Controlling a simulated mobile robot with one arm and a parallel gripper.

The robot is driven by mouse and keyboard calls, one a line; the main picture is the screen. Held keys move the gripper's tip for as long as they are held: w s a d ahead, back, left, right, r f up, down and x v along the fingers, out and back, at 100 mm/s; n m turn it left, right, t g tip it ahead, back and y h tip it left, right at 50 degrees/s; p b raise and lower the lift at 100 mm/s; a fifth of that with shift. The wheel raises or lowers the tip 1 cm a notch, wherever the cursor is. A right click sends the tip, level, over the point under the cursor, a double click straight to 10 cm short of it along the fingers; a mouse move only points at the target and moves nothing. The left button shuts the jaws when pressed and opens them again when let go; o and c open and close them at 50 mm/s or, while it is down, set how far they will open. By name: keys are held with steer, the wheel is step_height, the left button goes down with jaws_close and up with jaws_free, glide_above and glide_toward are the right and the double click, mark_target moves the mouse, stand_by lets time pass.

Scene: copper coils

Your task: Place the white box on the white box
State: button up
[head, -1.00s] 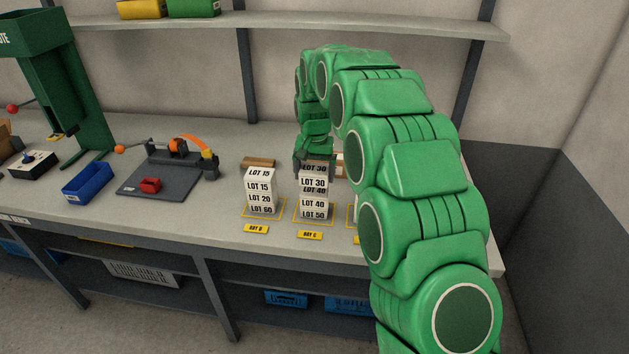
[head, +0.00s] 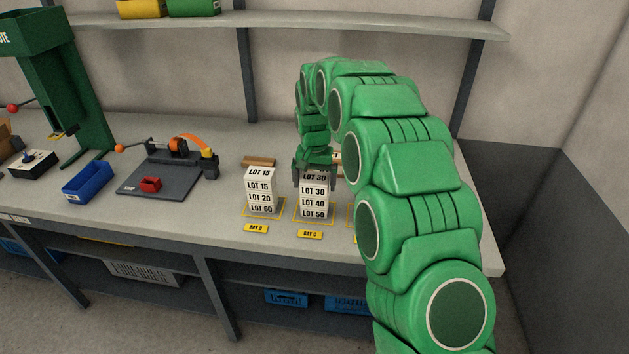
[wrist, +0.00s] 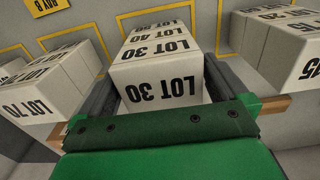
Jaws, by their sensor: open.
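My gripper (head: 314,180) points down over the middle stack, with one finger on each side of the top white box, marked LOT 30 (head: 313,191). The jaws are open. This box sits on the white LOT 40 box (head: 313,203), which rests on a LOT 50 box (head: 313,214), and the stack looks straight. In the wrist view the LOT 30 box (wrist: 158,88) lies between the fingers; I cannot tell how wide the side gaps are. My gripper partly hides its top in the head view.
A white stack with LOT 15 on top (head: 261,187) stands close left. A LOT 70 box (wrist: 42,100) is on the other side, hidden by my arm in the head view. A blue tray (head: 87,183) and a grey fixture (head: 160,180) are farther left. A shelf (head: 280,22) runs above the bench.

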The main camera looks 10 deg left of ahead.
mark_target(316, 178)
step_height(316, 178, up, 12)
stand_by(0.6)
steer(key=shift+r, duration=0.1)
steer(key=s+d+r, duration=0.3)
steer(key=s+d, duration=0.6)
steer(key=s, duration=0.2)
steer(key=s+d+r, duration=0.4)
steer(key=s+d, duration=0.5)
steer(key=s, duration=0.1)
steer(key=s+d+f, duration=0.2)
steer(key=s, duration=0.7)
steer(key=s+d+f+g, duration=0.1)
steer(key=s+d+f, duration=0.1)
steer(key=s, duration=0.7)
steer(key=s+d+f, duration=0.2)
steer(key=s+d, duration=0.2)
steer(key=s, duration=0.6)
steer(key=shift+g, duration=0.4)
